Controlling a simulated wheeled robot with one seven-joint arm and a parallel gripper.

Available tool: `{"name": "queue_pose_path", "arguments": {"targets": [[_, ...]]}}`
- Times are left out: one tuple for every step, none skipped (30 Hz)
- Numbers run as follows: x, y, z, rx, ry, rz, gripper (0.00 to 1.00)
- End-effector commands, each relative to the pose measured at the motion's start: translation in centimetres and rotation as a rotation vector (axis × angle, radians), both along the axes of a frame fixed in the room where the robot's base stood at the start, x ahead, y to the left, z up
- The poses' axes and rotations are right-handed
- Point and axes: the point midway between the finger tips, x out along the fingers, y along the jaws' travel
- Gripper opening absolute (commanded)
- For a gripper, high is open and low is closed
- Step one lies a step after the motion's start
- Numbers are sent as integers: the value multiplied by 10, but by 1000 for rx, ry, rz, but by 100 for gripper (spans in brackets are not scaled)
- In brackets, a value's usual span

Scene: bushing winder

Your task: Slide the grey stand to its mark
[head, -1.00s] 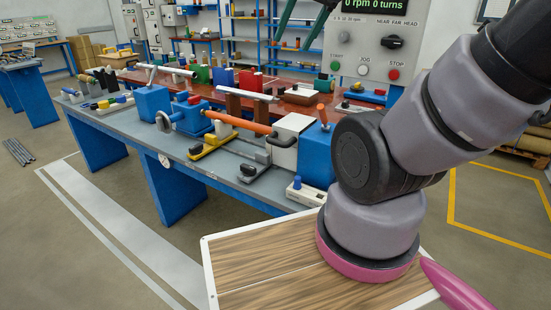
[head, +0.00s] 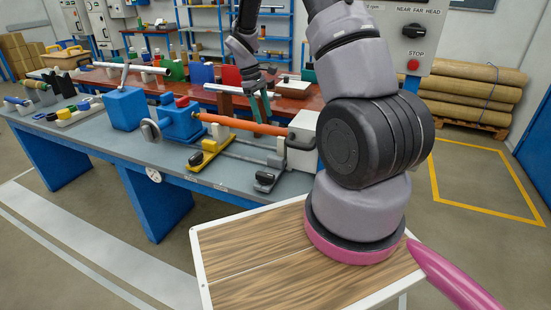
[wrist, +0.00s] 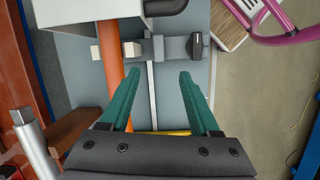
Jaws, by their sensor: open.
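The grey stand (head: 266,179) sits on the bench rail, near the white headstock box (head: 303,135). My gripper (wrist: 158,74) is open and empty, pointing down at the rail, apart from the stand. In the head view my gripper (head: 261,106) is above the bench behind the orange bar. I cannot make out the mark.
A yellow stand (head: 208,156) is farther left along the rail, its edge showing low in the wrist view (wrist: 165,133). Blue blocks (head: 182,124) hold the bar's left end. A red-brown bench (head: 200,92) with several parts stands behind.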

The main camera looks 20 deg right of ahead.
Motion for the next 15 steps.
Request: {"name": "queue_pose_path", "arguments": {"targets": [[2,-1,-23,-10,38,34,62],[3,-2,-34,-14,55,55,62],[4,-3,-46,-18,75,78,62],[4,-4,-53,-22,88,93,62],[4,-5,-60,-25,99,107,62],[5,-6,-68,-26,112,120,62],[5,-6,-72,-28,118,129,62],[5,-7,-75,-29,124,135,62],[4,-7,-79,-31,130,142,62],[4,-8,-82,-31,133,146,62],[3,-9,-85,-31,135,147,62],[2,-10,-88,-32,136,148,62],[1,-11,-92,-31,138,148,62],[0,-12,-96,-31,138,148,62],[-2,-13,-101,-31,138,148,62]]}}
